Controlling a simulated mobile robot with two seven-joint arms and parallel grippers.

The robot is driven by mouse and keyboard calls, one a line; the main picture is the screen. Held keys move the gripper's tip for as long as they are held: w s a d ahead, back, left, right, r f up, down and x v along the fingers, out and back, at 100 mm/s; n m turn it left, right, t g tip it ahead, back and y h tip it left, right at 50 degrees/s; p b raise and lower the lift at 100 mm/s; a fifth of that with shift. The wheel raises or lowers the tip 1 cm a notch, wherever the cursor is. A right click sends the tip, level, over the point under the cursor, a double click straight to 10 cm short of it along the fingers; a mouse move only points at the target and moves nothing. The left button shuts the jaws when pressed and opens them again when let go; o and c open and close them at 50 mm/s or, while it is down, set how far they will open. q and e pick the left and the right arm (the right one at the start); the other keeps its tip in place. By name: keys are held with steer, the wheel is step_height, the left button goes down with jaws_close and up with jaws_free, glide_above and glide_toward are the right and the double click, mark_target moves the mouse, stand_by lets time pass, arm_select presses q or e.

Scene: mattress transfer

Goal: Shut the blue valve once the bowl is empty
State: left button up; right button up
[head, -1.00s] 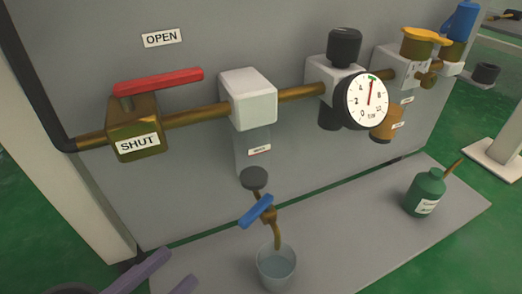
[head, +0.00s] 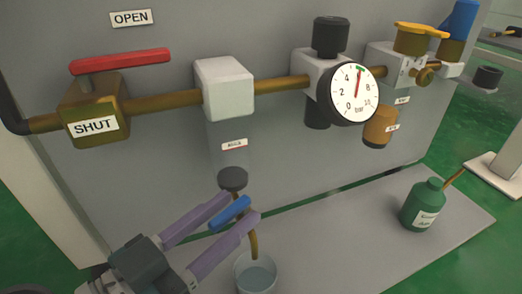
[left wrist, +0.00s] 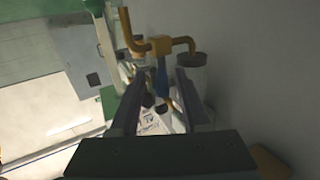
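The blue valve handle (head: 230,212) sits on the brass drain pipe under a black round fitting (head: 233,179). It lies tilted, up to the right. It also shows in the left wrist view (left wrist: 162,78). My left gripper (head: 240,207) is open, its two purple fingers on either side of the handle. I cannot tell whether they touch it. The filter bowl (head: 228,150) hangs below a white block (head: 224,88) and looks grey and see-through; I cannot make out liquid in it. A clear cup (head: 257,274) below the pipe holds some liquid. My right gripper is not in view.
A red lever (head: 120,62) lies across the inlet valve by the SHUT label (head: 95,126). A gauge (head: 355,94) and black regulator knob (head: 331,36) are to the right. A green bottle (head: 423,205) stands on the grey shelf, which is clear between cup and bottle.

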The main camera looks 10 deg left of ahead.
arm_select(q)
steer(key=shift+s+a, duration=0.1)
steer(key=shift+a, duration=0.15)
steer(key=shift+c, duration=1.4)
jaws_close()
steer(key=shift+a+m+g+h, duration=0.2)
steer(key=shift+m+g+h, duration=0.3)
steer(key=shift+m+h, duration=0.25)
steer(key=shift+w+a+f+m+g+h+b, duration=0.2)
steer(key=shift+w+m+g+h+b, duration=0.1)
steer(key=shift+m+g+h, duration=0.3)
steer(key=shift+w+a+r+m+g+h, duration=0.1)
steer(key=shift+w+a+m+g+h, duration=0.05)
steer(key=shift+m+g+h, duration=0.35)
steer(key=shift+w+a+r+m+g+h, duration=0.1)
steer(key=shift+m+g+h, duration=0.15)
steer(key=shift+g+h, duration=0.35)
steer(key=shift+m+g+h, duration=0.65)
steer(key=shift+m+g, duration=0.05)
steer(key=shift+g, duration=0.1)
